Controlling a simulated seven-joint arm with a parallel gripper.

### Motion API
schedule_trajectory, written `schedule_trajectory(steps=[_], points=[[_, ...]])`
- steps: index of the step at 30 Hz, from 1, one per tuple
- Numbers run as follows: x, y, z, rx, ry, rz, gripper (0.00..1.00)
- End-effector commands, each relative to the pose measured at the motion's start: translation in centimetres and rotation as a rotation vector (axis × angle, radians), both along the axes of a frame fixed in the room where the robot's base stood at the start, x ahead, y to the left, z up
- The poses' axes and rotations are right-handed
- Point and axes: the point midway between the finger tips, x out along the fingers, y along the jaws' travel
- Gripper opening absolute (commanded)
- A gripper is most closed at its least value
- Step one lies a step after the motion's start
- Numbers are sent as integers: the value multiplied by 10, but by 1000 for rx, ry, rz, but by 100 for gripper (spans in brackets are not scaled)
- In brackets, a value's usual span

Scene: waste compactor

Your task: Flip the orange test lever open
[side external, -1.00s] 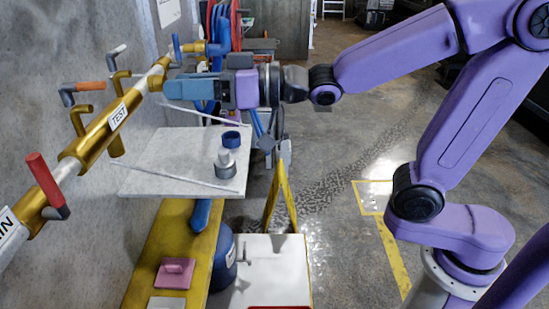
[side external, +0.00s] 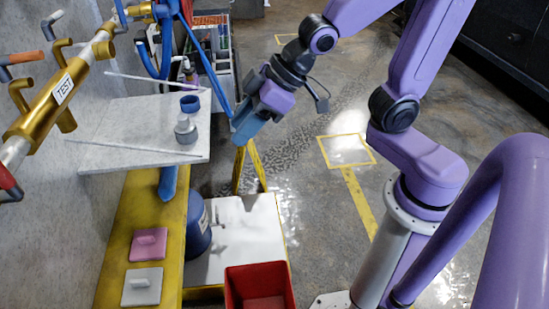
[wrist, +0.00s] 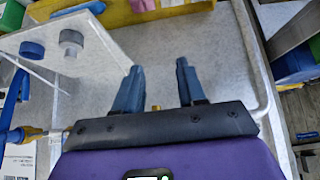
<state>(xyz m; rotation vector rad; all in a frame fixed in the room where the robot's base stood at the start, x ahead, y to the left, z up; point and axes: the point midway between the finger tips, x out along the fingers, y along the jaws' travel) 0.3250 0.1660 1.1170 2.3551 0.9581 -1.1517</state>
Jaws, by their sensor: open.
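The orange lever (side external: 22,57) is at the left edge of the side external view, behind the gold pipe section with the TEST label (side external: 63,88). Its orange grip lies roughly level, and its grey end is cut by the frame edge. My gripper (side external: 238,136) is well to the right of the lever, beyond the right edge of the grey shelf, pointing down and to the left. In the wrist view its two fingers (wrist: 156,75) are apart with nothing between them. I cannot make out the orange lever in the wrist view.
The grey shelf (side external: 110,125) below the pipe holds a blue ring (side external: 190,103), a grey fitting (side external: 186,130) and thin rods. A red-handled lever (side external: 7,178) is at the lower left. A red bin (side external: 262,283) stands below. Open floor lies to the right.

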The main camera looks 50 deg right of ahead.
Motion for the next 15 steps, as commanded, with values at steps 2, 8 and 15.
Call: schedule_trajectory(steps=[2,8,15], points=[[-20,-15,-10,-67,51,32,40],[-72,-52,-31,-238,181,125,40],[-133,-94,-43,-417,320,243,40]])
